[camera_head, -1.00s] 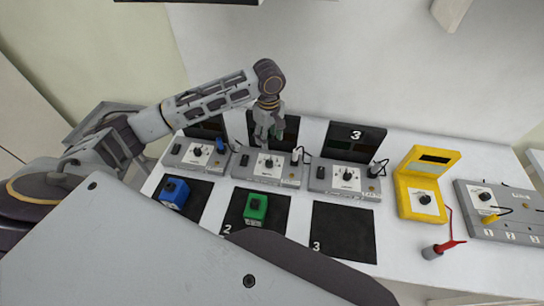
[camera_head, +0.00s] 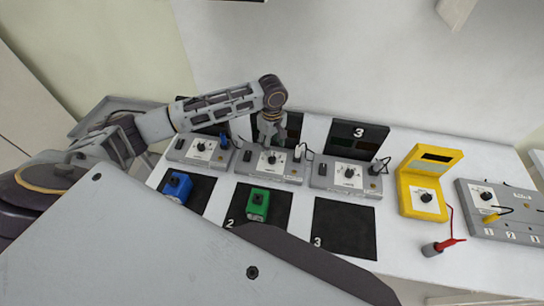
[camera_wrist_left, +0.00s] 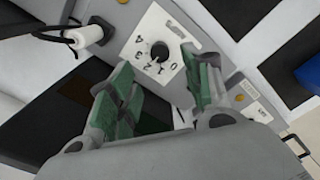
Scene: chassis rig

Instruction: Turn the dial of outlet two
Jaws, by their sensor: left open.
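Outlet two (camera_head: 288,172) is the middle one of three grey outlet boxes, with a black dial (camera_head: 271,160) on a white plate. In the left wrist view the dial (camera_wrist_left: 160,51) shows close up, with numbers printed around it. My left gripper (camera_head: 270,140) is just above and behind this dial, pointing down. In the left wrist view its green-padded fingers (camera_wrist_left: 165,78) are spread, with nothing between them and the dial just beyond their tips. Contact with the dial does not show. My right gripper is not in view.
Outlets one (camera_head: 200,150) and three (camera_head: 345,178) stand close on either side. Blue (camera_head: 177,187) and green (camera_head: 257,204) blocks lie on black mats in front. A yellow meter (camera_head: 422,184), a red probe (camera_head: 445,246) and another grey box (camera_head: 500,212) are at right.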

